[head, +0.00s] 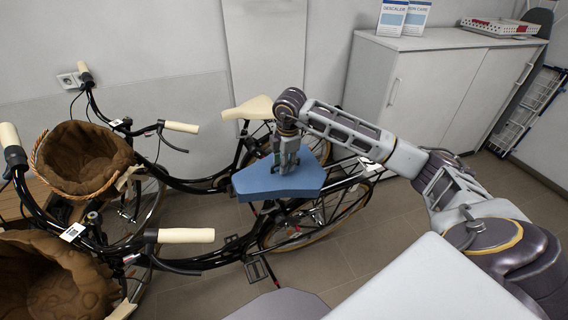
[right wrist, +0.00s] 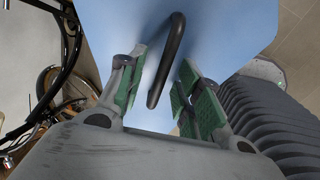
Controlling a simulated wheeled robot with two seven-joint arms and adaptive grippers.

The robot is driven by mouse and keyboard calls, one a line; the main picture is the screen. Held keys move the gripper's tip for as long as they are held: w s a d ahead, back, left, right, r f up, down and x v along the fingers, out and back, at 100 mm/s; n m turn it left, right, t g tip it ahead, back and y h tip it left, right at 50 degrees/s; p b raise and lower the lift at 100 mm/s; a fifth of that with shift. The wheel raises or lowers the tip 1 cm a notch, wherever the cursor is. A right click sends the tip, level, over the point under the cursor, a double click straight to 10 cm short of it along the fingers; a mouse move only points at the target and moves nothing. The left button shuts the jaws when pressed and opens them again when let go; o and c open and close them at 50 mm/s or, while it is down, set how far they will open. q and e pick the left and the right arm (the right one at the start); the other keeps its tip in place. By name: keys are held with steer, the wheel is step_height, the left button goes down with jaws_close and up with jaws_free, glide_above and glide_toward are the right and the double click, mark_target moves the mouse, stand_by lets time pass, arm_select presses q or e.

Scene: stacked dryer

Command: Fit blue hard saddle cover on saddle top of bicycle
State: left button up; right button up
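The blue saddle cover (head: 278,184) is a flat, wedge-shaped piece over the saddle position of the nearer black bicycle (head: 205,262). That saddle is hidden beneath it, so I cannot tell whether they touch. My right gripper (head: 286,167) points down at the cover's top. In the right wrist view, a dark handle loop (right wrist: 169,58) stands on the blue cover (right wrist: 225,30). The green-padded fingers of my right gripper (right wrist: 162,95) are apart, on either side of the loop, with gaps visible. My left gripper is not in view.
Brown-lined baskets (head: 85,158) are at the left. A grey cabinet (head: 430,85) with boxes on top stands at the back right. Tiled floor (head: 385,225) is free right of the bicycles.

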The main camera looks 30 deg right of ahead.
step_height(320, 180, up, 11)
steer(key=s, duration=0.2)
steer(key=shift+a, duration=0.15)
steer(key=shift+f, duration=0.15)
stand_by(0.7)
